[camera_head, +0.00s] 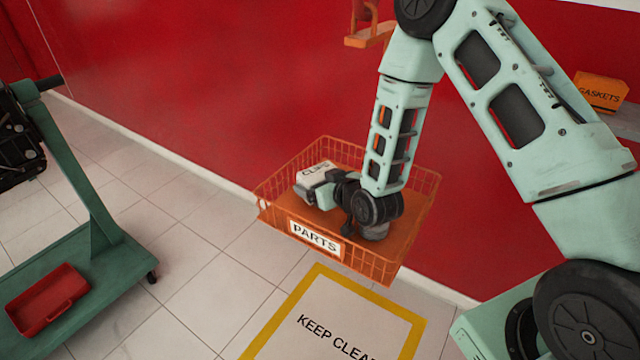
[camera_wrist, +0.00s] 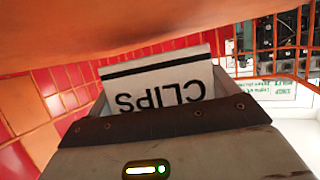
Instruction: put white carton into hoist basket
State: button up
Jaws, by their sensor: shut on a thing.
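The white carton (camera_head: 318,173), lettered CLIPS, is within the orange wire hoist basket (camera_head: 375,267), which has a PARTS plate on its front. My gripper (camera_head: 310,190) reaches down inside the basket and is shut on the carton. In the wrist view the carton (camera_wrist: 160,86) sits between the fingers with its lettering upside down. The basket floor (camera_wrist: 140,30) fills the top of that view and its mesh wall (camera_wrist: 290,62) shows at the right. I cannot tell whether the carton touches the basket floor.
A red wall (camera_head: 180,80) stands behind the basket. A floor marking (camera_head: 340,310) reading KEEP CLEAR lies in front. A green engine stand (camera_head: 100,270) with a red tray (camera_head: 47,300) is at left. An orange GASKETS box (camera_head: 601,92) sits at the right.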

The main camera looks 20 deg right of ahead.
jog(key=shift+s+f, duration=0.15)
jog(key=shift+f, duration=0.5)
jog(key=o, duration=1)
jog(key=shift+f, duration=0.1)
jog(key=shift+r, duration=0.35)
jog(key=p+v, duration=0.1)
jog(key=v, duration=0.2)
jog(key=r+p+v, duration=0.1)
jog(key=p+v, duration=0.1)
jog(key=v, duration=0.1)
jog(key=p+v, duration=0.1)
jog(key=v, duration=0.3)
jog(key=shift+w+r, duration=0.2)
jog(key=shift+w, duration=0.15)
jog(key=p+v, duration=0.1)
jog(key=p, duration=0.3)
jog(key=shift+s+d, duration=0.1)
jog(key=shift+s, duration=0.25)
jog(key=shift+s+p, duration=0.25)
jog(key=shift+p, duration=0.1)
